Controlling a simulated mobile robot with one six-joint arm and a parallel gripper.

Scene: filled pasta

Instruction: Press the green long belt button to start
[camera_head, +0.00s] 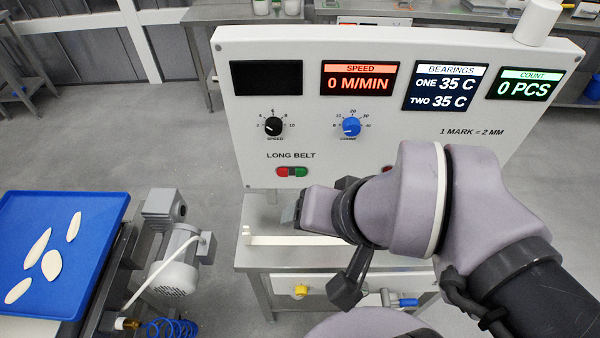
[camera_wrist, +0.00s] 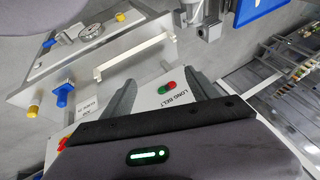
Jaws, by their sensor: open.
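The green long belt button (camera_head: 298,171) sits on the white control panel (camera_head: 345,190), under the words LONG BELT. A red button (camera_head: 283,172) adjoins it on the left. In the wrist view the panel appears turned round, with the green button (camera_wrist: 161,90) left of the red one (camera_wrist: 171,85). My gripper (camera_head: 290,212) is below and in front of the pair in the head view. In the wrist view my gripper (camera_wrist: 162,80) has its fingers spread, with the buttons showing between them and nothing held. Contact with the panel is not visible.
The speed knob (camera_head: 272,126) and blue count knob (camera_head: 351,127) are higher on the panel. My arm partly hides a second red button (camera_head: 387,170). The speed display (camera_head: 358,78) reads 0 M/MIN.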

